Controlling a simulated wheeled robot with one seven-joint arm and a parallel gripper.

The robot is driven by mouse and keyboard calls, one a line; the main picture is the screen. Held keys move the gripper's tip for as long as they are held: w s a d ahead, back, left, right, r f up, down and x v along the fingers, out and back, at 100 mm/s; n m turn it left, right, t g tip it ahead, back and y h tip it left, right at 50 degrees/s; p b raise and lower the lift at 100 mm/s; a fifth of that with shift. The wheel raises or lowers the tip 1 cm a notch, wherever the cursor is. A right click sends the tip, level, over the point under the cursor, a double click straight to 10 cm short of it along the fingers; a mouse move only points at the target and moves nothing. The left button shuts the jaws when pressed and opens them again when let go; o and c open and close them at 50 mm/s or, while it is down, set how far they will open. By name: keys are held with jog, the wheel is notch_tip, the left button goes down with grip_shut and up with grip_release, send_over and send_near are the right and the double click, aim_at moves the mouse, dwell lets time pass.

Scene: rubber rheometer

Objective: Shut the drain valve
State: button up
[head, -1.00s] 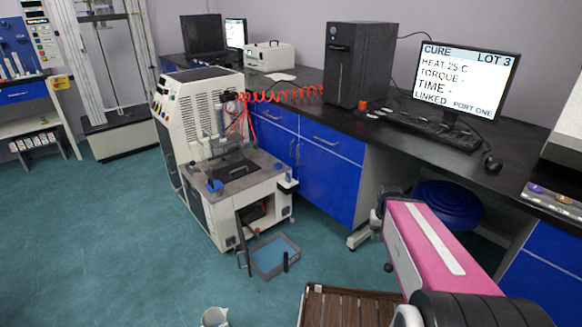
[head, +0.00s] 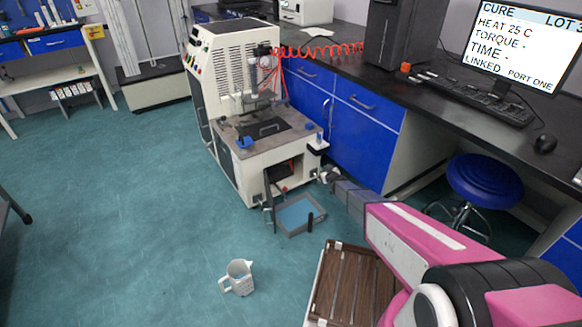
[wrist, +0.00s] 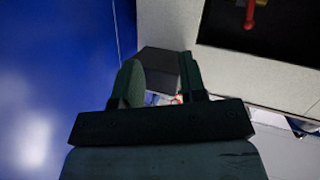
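The cream rheometer machine (head: 235,165) stands on the floor with a dark opening low in its front. A small red handle, which looks like the drain valve, shows at that opening (head: 285,189). In the wrist view the red handle (wrist: 250,12) hangs against the dark opening at the top right, cut by the frame edge. In the head view my gripper (head: 328,177) is small, beside the machine's right front corner.
A shallow tray with a blue inside (head: 316,226) lies on the floor before the machine. A white jug (head: 240,279) stands on the open floor. Blue cabinets (head: 366,135) border the machine on the right. A blue stool (head: 485,178) stands under the bench. A dark slatted wooden surface (head: 350,285) is nearby.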

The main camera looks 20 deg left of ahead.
aim_at(292, 167)
jog(key=s+a+f+n+g+y, duration=0.1)
jog(key=a+f+n+y, duration=0.45)
jog(key=a, duration=0.75)
jog(key=shift+m+y, duration=0.35)
jog(key=shift+m, duration=0.5)
jog(key=x, duration=0.3)
jog(key=f+x, duration=0.1)
jog(key=x, duration=0.2)
jog(key=f+x, duration=0.1)
jog(key=x, duration=0.3)
jog(key=shift+a, duration=0.2)
grip_shut()
